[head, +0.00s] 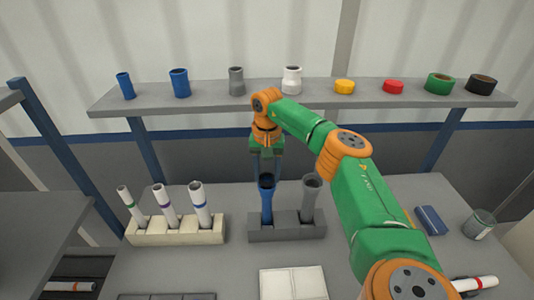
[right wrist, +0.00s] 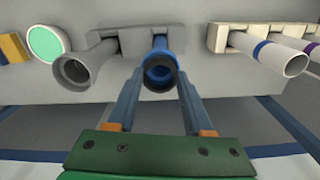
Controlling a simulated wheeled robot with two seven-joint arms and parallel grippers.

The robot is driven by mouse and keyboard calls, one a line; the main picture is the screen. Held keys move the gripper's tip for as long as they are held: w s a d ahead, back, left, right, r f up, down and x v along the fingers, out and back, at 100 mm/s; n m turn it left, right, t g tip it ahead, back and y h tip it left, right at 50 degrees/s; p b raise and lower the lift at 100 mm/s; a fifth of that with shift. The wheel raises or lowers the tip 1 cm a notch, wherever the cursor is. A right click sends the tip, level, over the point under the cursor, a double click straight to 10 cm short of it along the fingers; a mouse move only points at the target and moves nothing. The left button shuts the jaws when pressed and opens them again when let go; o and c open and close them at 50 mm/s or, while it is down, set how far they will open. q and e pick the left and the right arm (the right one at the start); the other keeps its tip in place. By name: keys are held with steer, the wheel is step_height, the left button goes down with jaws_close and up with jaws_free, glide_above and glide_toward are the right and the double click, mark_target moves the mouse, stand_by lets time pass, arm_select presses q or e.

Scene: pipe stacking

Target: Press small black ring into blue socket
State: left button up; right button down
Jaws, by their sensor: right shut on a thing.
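The blue pipe (head: 267,207) stands upright in a grey holder (head: 288,236), with its wider socket mouth at the top. It also shows in the right wrist view (right wrist: 160,48). My right gripper (head: 266,172) is directly above this socket, fingers pointing down. In the right wrist view its two fingers (right wrist: 160,80) come together at the socket mouth, shut on the small black ring (right wrist: 159,90). The ring is at the socket's rim; I cannot tell how deep it sits. In the head view the ring is hard to make out. My left gripper is not in view.
A grey pipe (head: 311,200) stands close to the right of the blue one. A cream holder (head: 176,233) with white banded pipes is to the left. A shelf (head: 210,104) behind carries several fittings. A white pad (head: 293,283), blue block (head: 431,220) and can (head: 479,224) lie around.

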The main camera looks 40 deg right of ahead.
steer(key=shift+f, duration=0.2)
stand_by(0.4)
jaws_free()
step_height(320, 180, up, 7)
stand_by(1.1)
jaws_close()
